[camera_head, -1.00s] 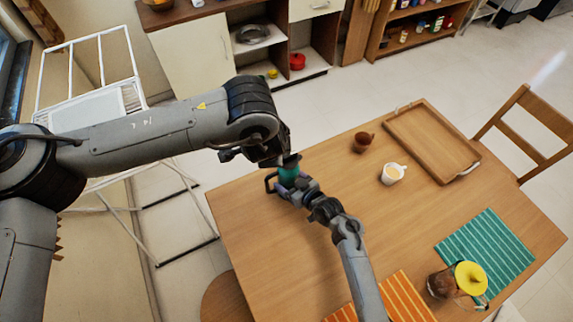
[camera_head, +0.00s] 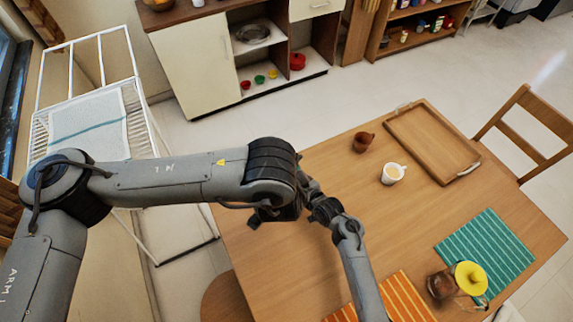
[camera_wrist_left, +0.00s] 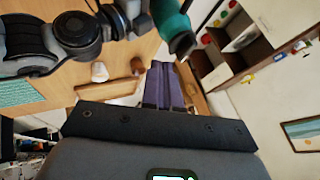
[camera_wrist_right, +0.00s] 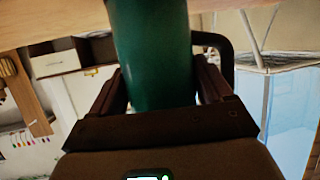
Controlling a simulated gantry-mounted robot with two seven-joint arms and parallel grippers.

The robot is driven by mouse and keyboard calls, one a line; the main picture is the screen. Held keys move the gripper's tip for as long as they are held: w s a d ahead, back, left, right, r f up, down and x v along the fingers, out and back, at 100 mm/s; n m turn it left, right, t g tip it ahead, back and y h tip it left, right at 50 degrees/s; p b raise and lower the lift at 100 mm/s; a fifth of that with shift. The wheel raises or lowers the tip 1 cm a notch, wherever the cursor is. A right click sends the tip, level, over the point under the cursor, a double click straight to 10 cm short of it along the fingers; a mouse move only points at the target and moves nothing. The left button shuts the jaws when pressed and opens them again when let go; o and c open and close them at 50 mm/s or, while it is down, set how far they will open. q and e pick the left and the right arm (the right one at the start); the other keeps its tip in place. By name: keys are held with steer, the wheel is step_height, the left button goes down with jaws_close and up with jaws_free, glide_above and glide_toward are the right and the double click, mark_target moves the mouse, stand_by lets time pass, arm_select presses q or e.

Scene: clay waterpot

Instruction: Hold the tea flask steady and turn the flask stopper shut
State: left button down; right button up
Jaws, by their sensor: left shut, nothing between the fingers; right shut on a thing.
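The tea flask (camera_wrist_right: 150,55) is a green cylinder with a dark loop handle (camera_wrist_right: 226,55) at its side. My right gripper (camera_wrist_right: 155,85) is shut around its body, with a finger on each side. In the left wrist view the teal flask (camera_wrist_left: 170,18) is at the top, with the dark flask stopper (camera_wrist_left: 183,43) at its end. My left gripper (camera_wrist_left: 162,68) is shut with nothing between its fingers, their tips close beside the stopper. I cannot tell whether they touch it. In the head view my left arm hides nearly all of the flask and the stopper.
On the wooden table are a brown cup (camera_head: 362,142), a white mug (camera_head: 393,174), a wooden tray (camera_head: 400,112) and a glass jug with yellow lid (camera_head: 470,277). Teal (camera_head: 487,245) and orange (camera_head: 400,292) striped mats lie nearer. The table's middle is clear.

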arm_select(q)
steer(key=w+a+f, duration=0.1)
steer(key=w+f, duration=0.5)
steer(key=w, duration=0.2)
steer(key=shift+w+f, duration=0.2)
steer(key=shift+f, duration=0.05)
